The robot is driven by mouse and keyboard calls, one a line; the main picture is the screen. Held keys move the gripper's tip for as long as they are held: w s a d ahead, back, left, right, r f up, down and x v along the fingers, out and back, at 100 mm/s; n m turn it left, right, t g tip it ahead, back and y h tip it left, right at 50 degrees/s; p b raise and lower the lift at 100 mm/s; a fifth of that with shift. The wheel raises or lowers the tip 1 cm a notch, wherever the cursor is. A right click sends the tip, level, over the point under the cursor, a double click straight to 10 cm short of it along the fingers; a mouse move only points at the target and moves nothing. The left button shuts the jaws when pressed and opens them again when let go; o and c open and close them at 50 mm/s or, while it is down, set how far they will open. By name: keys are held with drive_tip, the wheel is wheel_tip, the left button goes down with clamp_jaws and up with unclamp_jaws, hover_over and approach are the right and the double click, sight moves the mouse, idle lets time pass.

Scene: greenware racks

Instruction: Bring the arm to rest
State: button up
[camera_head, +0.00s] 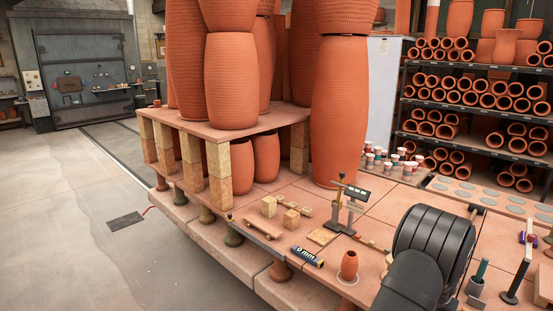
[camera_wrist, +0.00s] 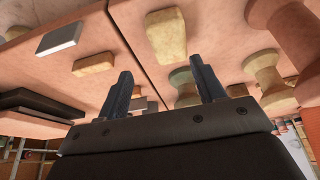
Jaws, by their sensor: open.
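My gripper (camera_wrist: 160,75) shows in the wrist view with its two dark fingers spread apart and nothing between them. Beyond the fingers are a pinkish slab surface (camera_wrist: 110,60), a pale yellow block (camera_wrist: 166,36), a smaller tan block (camera_wrist: 94,64) and a grey-white block (camera_wrist: 59,38). I cannot tell how near the fingers are to these. In the head view my black arm fills the lower right, over the tiled bench (camera_head: 300,210), and the fingers are not visible there.
A small terracotta vase (camera_head: 348,265) stands left of my arm. A dark stand (camera_head: 341,205), a "0 mm" cylinder (camera_head: 307,257) and yellow blocks (camera_head: 291,219) are nearby. Tall pots (camera_head: 338,110) stand behind; a tube-filled rack (camera_head: 470,75) is at back right. The left floor is mostly clear.

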drive_tip(key=s+d+r, duration=0.3)
drive_tip(key=s+r, duration=0.3)
drive_tip(key=s, duration=0.4)
drive_tip(key=w+a+f+n, duration=0.1)
drive_tip(key=w+a, duration=0.3)
drive_tip(key=a, duration=0.4)
drive_tip(key=w+a+f+n+y, duration=0.1)
drive_tip(key=w+a+n, duration=0.1)
drive_tip(key=w+a, duration=0.35)
drive_tip(key=w+a+f+n, duration=0.1)
drive_tip(key=w+a, duration=0.2)
drive_tip(key=a, duration=0.6)
drive_tip(key=a+f+n+t+y, duration=0.1)
drive_tip(key=a+f+n, duration=0.2)
drive_tip(key=a, duration=2.2)
drive_tip(key=shift+w+a+n+y, duration=0.2)
drive_tip(key=shift+w+n+y, duration=0.2)
drive_tip(key=shift+n, duration=0.1)
